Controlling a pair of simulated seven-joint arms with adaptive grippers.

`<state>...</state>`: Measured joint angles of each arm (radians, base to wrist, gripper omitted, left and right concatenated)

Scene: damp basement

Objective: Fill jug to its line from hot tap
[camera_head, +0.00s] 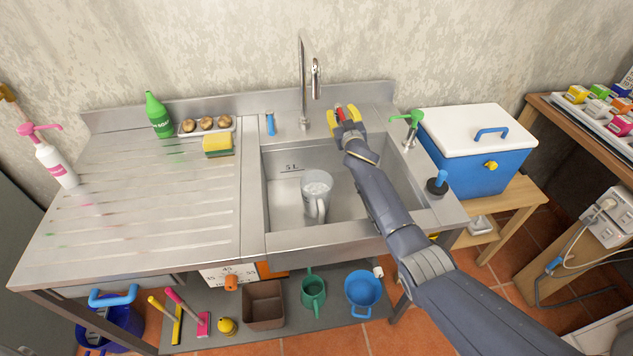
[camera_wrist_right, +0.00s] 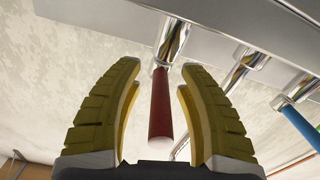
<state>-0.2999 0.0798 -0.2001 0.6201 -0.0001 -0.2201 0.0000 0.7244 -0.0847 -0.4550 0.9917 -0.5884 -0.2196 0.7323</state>
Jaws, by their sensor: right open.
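A clear jug (camera_head: 316,188) stands upright in the sink basin (camera_head: 283,205), handle toward the front; its fill line and water level cannot be made out. The chrome spout (camera_head: 303,75) rises behind the basin, with no stream visible. The red tap handle (camera_head: 340,113) is right of the spout and the blue tap handle (camera_head: 270,124) is left of it. My right gripper (camera_head: 347,118) is open at the red handle. In the right wrist view, the red handle (camera_wrist_right: 160,112) lies between the two spread yellow fingers, with gaps either side. My left gripper is not in view.
The ribbed drainboard (camera_head: 140,205) is mostly clear.

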